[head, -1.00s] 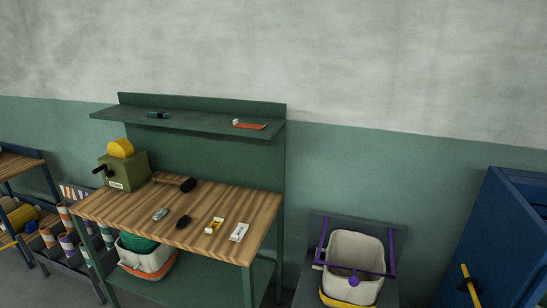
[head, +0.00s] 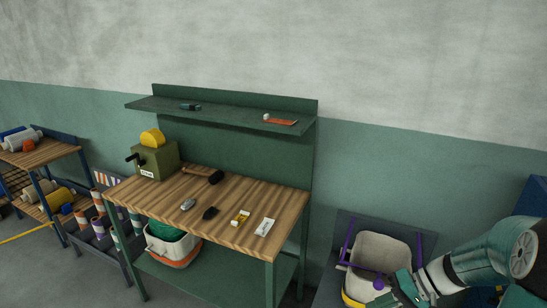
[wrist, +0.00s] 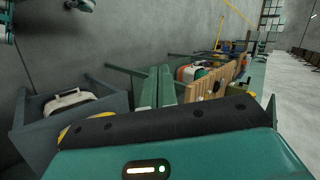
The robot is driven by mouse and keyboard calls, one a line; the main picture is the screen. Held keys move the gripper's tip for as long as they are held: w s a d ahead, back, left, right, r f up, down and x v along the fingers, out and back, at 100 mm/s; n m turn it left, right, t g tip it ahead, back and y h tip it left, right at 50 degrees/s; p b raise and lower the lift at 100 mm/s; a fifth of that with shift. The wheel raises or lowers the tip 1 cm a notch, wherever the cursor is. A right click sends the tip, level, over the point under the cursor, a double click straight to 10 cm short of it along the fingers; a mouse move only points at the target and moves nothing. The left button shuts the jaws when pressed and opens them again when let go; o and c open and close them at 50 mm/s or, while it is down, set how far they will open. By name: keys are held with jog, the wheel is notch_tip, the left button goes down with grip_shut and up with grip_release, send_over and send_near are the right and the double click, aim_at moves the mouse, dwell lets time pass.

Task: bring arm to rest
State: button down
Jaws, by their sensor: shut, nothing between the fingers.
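My gripper (wrist: 157,72) shows in the wrist view with its two green fingers side by side, closed and empty. They point away from the camera, over the dark front edge of the teal gripper body. In the head view my arm reaches in from the lower right, and its far end is low in the picture, overlapping the cream basket (head: 382,250). The fingertips are not clear there.
A wooden-topped workbench (head: 190,220) with small tools and a green shelf (head: 225,112) stands left of my arm. The basket stands in a grey holder (wrist: 35,105). A blue cabinet (head: 534,198) is at the right edge. Racks of rolls stand far left.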

jog(key=s+a+r+t+h, duration=0.2)
jog(key=s+a+r+h, duration=0.2)
jog(key=r, duration=0.4)
jog(key=s+a+r+n+t+h, duration=0.1)
jog(key=s+a+r+t+h, duration=0.1)
jog(key=s+a+r+h, duration=0.3)
jog(key=s+r+h, duration=0.1)
jog(key=s+r, duration=0.2)
jog(key=shift+a+t, duration=0.15)
jog(key=shift+t, duration=0.25)
